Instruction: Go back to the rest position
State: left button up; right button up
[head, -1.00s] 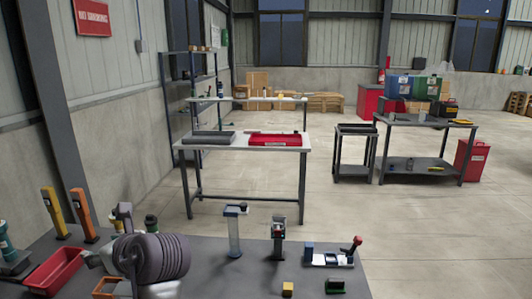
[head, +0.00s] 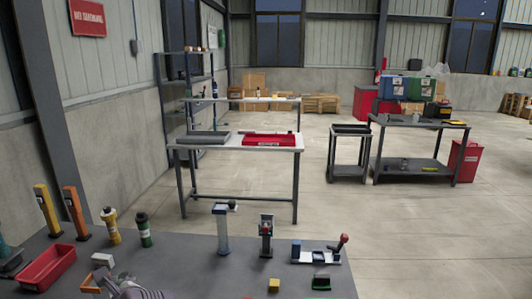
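A grey ribbed part of my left arm, with what looks like the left gripper (head: 128,287), shows at the bottom edge at the left. It is low over the near edge of the dark workbench (head: 185,256). Most of it is cut off, and I cannot tell whether its fingers are open or whether it holds anything. My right gripper is not in view.
A yellow block (head: 274,285) lies near the front. A white table (head: 228,147) stands beyond open floor.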

pick_arm(q)
jog(key=s+d+f+n+g+h, duration=0.1)
jog(key=s+d+f+n+h, duration=0.25)
jog(key=s+f+n, duration=0.7)
jog(key=s+d+f+n+g+h, duration=0.1)
jog(key=s+d+f+n+h, duration=0.3)
jog(key=s, duration=0.3)
jog(key=s+d+f+n+g+h, duration=0.2)
jog(key=s+d+f+n, duration=0.1)
jog(key=s+f, duration=0.35)
notch_tip(320, 180, down, 26)
jog(key=s+g, duration=0.1)
jog(key=s, duration=0.1)
jog(key=s+a+f+g, duration=0.1)
jog(key=s+a+f, duration=0.2)
jog(key=s+f, duration=1.2)
jog(key=shift+s+a+y, duration=0.15)
jog(key=shift+s+y, duration=0.2)
jog(key=shift+s, duration=0.05)
